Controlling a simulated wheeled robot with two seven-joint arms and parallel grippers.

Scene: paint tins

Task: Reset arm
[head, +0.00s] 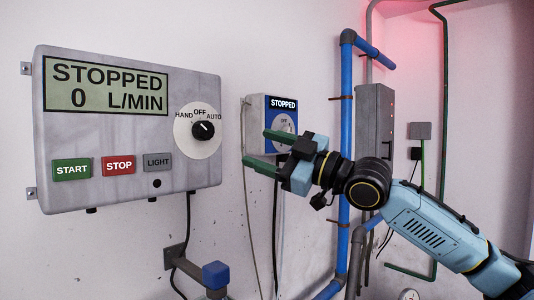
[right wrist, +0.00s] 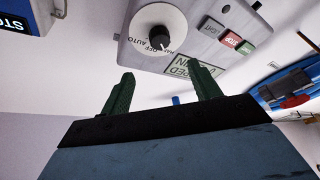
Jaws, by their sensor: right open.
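My right gripper (head: 262,148) is in front of the wall, to the right of the large control panel (head: 80,130) in the head view. Its two green fingers are apart and nothing is between them. They point left, and they overlap part of a smaller blue and white box (head: 284,102) that reads STOPPED. In the right wrist view the open fingers (right wrist: 158,92) also show empty, with the panel and its selector dial (right wrist: 158,38) beyond them. My left gripper is in neither view.
The large panel reads STOPPED, 0 L/MIN. A blue pipe (head: 346,110) and a grey box (head: 374,135) stand behind my right arm.

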